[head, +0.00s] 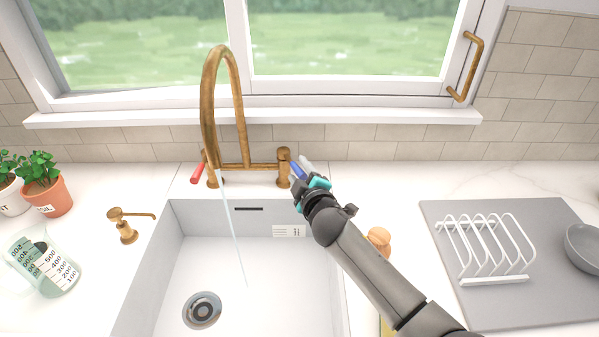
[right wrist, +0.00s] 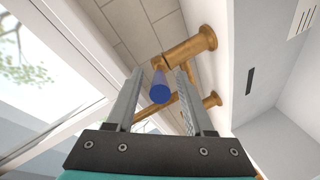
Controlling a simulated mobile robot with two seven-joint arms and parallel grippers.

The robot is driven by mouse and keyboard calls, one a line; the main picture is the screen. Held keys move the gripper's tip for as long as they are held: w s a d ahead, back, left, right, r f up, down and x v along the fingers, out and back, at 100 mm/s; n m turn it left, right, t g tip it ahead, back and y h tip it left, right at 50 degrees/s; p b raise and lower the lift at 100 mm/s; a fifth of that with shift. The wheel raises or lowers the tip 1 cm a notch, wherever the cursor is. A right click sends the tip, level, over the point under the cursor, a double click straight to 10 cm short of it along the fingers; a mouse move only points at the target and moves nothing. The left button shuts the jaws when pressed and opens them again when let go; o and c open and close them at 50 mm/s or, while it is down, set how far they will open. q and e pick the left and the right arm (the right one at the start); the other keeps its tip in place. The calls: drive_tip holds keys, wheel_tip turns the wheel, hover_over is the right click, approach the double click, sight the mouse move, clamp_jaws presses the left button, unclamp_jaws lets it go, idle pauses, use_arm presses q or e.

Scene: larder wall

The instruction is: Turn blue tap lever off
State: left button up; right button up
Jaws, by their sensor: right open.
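The brass tap (head: 239,110) stands behind the white sink, and a thin stream of water (head: 231,228) runs from its spout. The blue lever (head: 297,171) is on the tap's right-hand valve, and a red lever (head: 197,173) is on the left-hand valve. My right gripper (head: 304,170) is at the blue lever. In the right wrist view the round blue lever end (right wrist: 160,92) shows between the two open fingers, with a gap on each side. The head view partly hides the lever behind the fingers. My left gripper is not in view.
The white sink (head: 175,245) has a drain (head: 202,310). A soap dispenser (head: 126,226), measuring jug (head: 45,262) and potted plants stand left. A grey board (head: 450,300) with a white rack (head: 487,247) lies right. The window sill (head: 360,117) is behind the tap.

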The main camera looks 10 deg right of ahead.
clamp_jaws()
idle(1.3)
